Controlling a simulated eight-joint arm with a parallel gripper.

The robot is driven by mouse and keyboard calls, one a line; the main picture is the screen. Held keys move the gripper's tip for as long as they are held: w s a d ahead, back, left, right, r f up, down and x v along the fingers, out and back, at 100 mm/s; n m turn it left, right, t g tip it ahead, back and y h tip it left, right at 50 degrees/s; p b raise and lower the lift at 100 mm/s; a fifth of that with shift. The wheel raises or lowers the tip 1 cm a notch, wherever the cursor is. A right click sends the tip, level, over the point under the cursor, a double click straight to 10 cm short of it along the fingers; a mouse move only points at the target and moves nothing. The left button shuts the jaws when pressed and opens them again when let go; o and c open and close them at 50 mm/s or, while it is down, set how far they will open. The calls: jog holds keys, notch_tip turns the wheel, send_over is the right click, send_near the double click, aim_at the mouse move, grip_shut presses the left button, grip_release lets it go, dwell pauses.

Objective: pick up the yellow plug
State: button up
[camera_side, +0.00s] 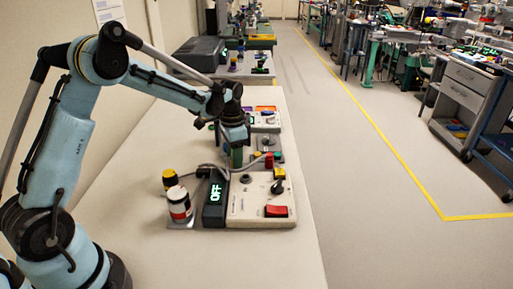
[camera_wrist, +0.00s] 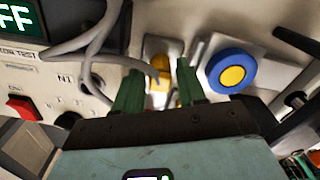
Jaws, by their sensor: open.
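The yellow plug (camera_wrist: 157,47) shows in the wrist view, in a pale socket plate at the top middle, with a grey cable curving in front of it from the left. My gripper (camera_wrist: 160,72) has its two green fingers apart, one to each side of the plug; the lower part of the plug lies between them. I cannot tell whether either finger touches it. In the side view my gripper (camera_side: 236,156) points down over the panels on the bench, and I cannot make out the plug for certain there.
A blue button with a yellow centre (camera_wrist: 232,72) stands close right of the gripper. A panel with a red switch (camera_wrist: 23,107) lies left. In the side view, a box reading OFF (camera_side: 214,203) and a white can with a red band (camera_side: 179,204) stand nearer the camera.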

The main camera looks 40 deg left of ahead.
jog(key=shift+f, duration=0.15)
grip_shut()
dwell(0.4)
jog(key=shift+r, duration=0.65)
notch_tip(320, 180, up, 3)
jog(key=shift+f, duration=0.15)
jog(key=s+d+r, duration=0.3)
jog(key=d+r, duration=0.4)
jog(key=d, duration=0.4)
jog(key=shift+s, duration=0.35)
